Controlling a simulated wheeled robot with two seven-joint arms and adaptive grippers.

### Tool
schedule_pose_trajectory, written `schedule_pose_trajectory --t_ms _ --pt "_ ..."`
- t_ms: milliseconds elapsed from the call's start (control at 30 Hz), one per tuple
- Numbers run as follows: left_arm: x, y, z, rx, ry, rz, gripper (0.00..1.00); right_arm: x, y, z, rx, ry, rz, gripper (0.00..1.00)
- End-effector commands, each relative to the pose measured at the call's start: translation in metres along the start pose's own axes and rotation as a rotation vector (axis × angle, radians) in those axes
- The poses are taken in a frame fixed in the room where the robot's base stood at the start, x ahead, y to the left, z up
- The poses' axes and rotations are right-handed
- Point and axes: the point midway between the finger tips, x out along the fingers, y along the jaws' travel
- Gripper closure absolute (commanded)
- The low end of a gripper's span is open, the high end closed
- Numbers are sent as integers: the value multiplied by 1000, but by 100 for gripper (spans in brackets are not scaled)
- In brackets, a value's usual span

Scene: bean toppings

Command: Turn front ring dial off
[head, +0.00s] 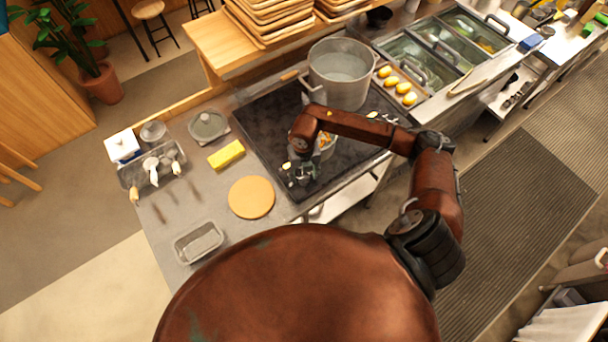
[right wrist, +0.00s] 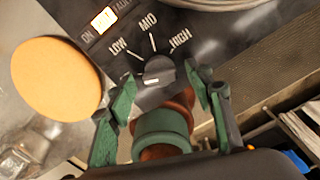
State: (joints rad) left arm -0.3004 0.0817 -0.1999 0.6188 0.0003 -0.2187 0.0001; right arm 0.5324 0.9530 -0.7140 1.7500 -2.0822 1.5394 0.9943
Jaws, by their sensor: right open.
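The dark round front ring dial (right wrist: 159,70) shows in the right wrist view, below the printed LOW, MID and HIGH marks on the black stove panel. A small white mark is on the dial, but I cannot tell its exact setting. In the head view my right gripper (head: 300,178) is at the front edge of the black stove (head: 262,125) and hides the dial. My left gripper is out of view.
A large metal pot (head: 340,75) stands at the back of the stove. A round wooden board (head: 251,197), yellow block (head: 226,154) and metal tray (head: 198,242) lie on the left counter.

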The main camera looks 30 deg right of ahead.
Motion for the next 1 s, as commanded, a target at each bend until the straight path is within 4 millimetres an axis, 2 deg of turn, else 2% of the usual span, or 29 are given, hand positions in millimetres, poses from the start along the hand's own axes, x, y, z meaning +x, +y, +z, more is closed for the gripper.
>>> schedule_pose_trajectory --t_ms 167,400,600,800,1000 --pt "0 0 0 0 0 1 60 -20 0 2 0 -4 1 52" --pt "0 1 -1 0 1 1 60 -70 0 2 -1 -6 1 52" --pt "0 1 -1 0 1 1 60 -104 0 1 -1 -3 0 52" --pt "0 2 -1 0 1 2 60 -118 0 0 -1 -1 0 52" --pt "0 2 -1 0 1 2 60 -120 0 0 0 -1 0 52"
